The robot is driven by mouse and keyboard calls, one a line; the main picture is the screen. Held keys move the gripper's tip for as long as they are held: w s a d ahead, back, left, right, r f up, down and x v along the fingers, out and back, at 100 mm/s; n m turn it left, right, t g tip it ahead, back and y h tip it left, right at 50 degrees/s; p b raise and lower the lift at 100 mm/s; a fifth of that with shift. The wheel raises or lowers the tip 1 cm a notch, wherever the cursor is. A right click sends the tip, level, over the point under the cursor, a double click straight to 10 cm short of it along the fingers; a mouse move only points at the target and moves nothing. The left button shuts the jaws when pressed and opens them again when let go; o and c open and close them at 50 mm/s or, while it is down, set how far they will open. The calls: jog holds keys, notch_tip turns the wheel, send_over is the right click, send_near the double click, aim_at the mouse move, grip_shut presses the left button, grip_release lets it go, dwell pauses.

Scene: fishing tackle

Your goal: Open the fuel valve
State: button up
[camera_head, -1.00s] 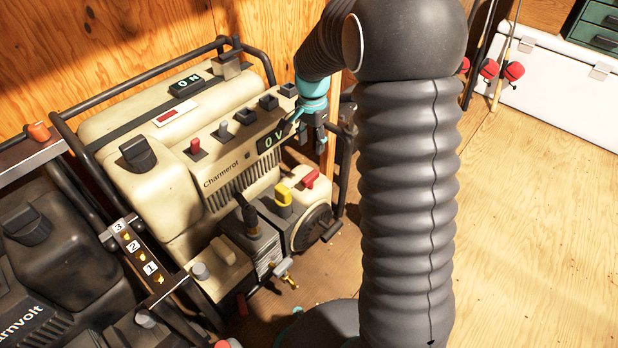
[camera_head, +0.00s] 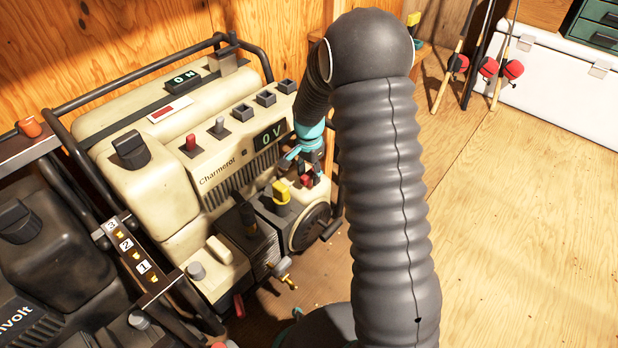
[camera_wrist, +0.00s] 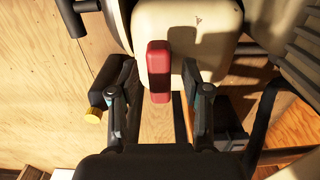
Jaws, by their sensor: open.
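The cream generator marked Charmerol (camera_head: 218,178) stands against the wooden wall. On its engine end is a red lever (camera_head: 307,181), partly hidden by my gripper (camera_head: 305,168). In the wrist view the red lever (camera_wrist: 158,70) runs upright on a cream housing (camera_wrist: 205,30). My gripper (camera_wrist: 158,88) is open, with one finger on each side of the lever and a gap visible at both sides. No label shows which control is the fuel valve.
A second, dark generator (camera_head: 60,260) stands at the left. Black frame bars (camera_head: 338,165) run close to my gripper. Another red lever (camera_head: 239,305) and a brass fitting (camera_head: 287,280) sit low at the front. The wooden floor (camera_head: 510,200) at the right is clear.

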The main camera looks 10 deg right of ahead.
jog(key=shift+f, duration=0.7)
grip_shut()
